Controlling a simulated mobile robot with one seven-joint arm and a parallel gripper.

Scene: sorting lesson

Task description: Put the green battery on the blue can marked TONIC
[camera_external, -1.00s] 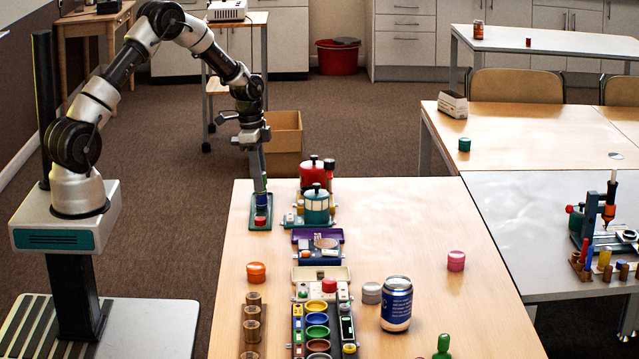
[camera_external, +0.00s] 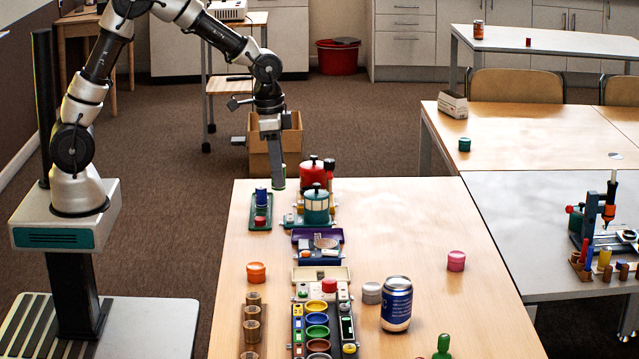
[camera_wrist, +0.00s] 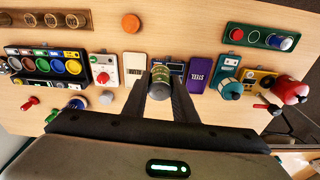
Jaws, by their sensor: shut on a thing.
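My gripper (camera_external: 279,178) hangs above the far left end of the table, shut on the green battery. The green battery (camera_wrist: 160,82) sits between the fingertips in the wrist view, its dark round end towards the camera. Only a small green bit of it (camera_external: 279,186) shows below the fingers in the external view. The blue can (camera_external: 396,305) with silver top and white lettering stands upright at the near right of the table, far from my gripper. Its lettering is too small to read. Its top appears partly hidden in the wrist view (camera_wrist: 77,102).
A green tray (camera_external: 253,226) holds a blue and a red piece. A red pot (camera_external: 312,174) and a teal pot (camera_external: 317,207) stand close to my gripper. A grey jar (camera_external: 371,293) stands just left of the can. The table's right middle is mostly clear.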

